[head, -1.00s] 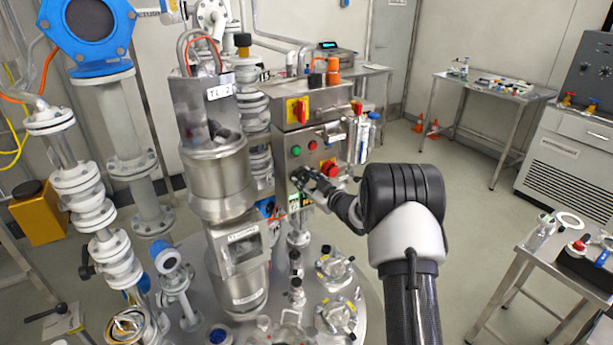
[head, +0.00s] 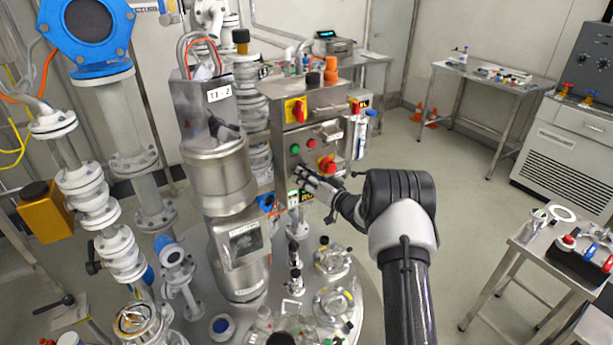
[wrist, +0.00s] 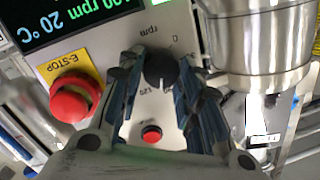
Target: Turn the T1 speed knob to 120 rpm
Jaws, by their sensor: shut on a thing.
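The speed knob (wrist: 162,70) shows in the wrist view as a small black knob with a white pointer line, beside "rpm" lettering and scale numbers. My gripper (wrist: 161,88) has its blue-padded fingers on either side of the knob, shut on it. In the head view my gripper (head: 312,180) is at the lower front of the steel control box (head: 311,118), and the knob is hidden there. The display (wrist: 75,18) is upside down and partly cut off in the wrist view; it shows an rpm reading ending in 00 and 20 °C.
The red E-stop (wrist: 75,98) on its yellow plate is beside the fingers, and a small red button (wrist: 151,133) lies between them. A steel cylinder vessel (wrist: 258,45) stands close on the other side. Glass fittings crowd the round vessel lid (head: 365,300) below.

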